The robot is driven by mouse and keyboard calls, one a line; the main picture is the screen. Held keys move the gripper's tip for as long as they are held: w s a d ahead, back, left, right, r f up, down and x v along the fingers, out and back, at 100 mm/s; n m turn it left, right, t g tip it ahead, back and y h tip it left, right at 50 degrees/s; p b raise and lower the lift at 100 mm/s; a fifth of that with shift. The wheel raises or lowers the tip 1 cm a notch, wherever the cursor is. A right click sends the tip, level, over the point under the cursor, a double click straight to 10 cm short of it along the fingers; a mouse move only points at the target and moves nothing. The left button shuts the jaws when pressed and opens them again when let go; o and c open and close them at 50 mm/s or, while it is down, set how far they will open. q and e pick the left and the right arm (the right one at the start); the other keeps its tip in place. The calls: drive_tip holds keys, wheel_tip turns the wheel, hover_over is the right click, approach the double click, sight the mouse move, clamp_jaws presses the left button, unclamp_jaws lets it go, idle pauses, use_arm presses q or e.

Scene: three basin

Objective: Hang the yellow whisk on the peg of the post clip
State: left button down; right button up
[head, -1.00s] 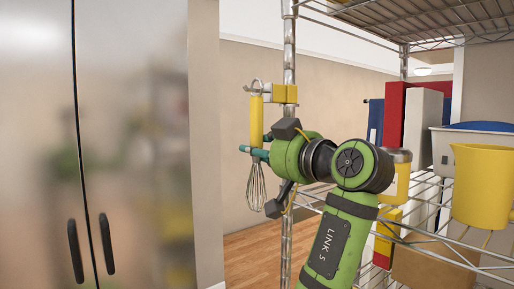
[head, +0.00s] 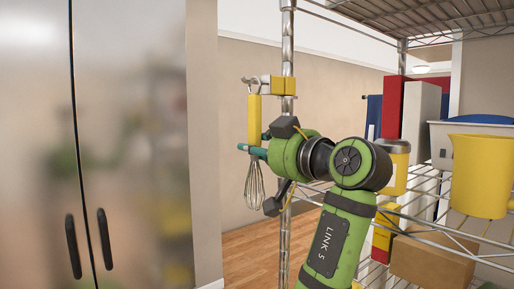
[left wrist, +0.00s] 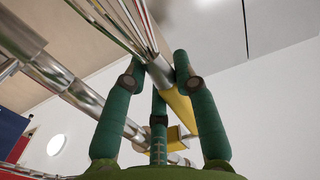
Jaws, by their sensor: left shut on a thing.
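The yellow whisk (head: 255,120) hangs upright, its yellow handle up and its wire loops down. My left gripper (head: 254,150) is shut on it near the bottom of the handle. The metal hook at the whisk's top is at the outer end of the peg (head: 265,80); it appears to be over the peg, but I cannot tell whether it bears on it. The yellow post clip (head: 284,86) is fixed on the metal post. In the left wrist view, the whisk (left wrist: 178,98) runs between the teal fingers (left wrist: 165,75), with the clip (left wrist: 180,135) beyond. My right gripper is out of view.
The chrome shelf post (head: 287,45) stands just right of the whisk. A wire rack (head: 435,232) with a yellow pitcher (head: 480,175), boxes and bins is at the right. A steel cabinet (head: 130,150) fills the left.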

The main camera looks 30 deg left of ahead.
use_arm(q)
drive_tip(key=c, duration=0.9)
unclamp_jaws()
drive_tip(key=v, duration=1.2)
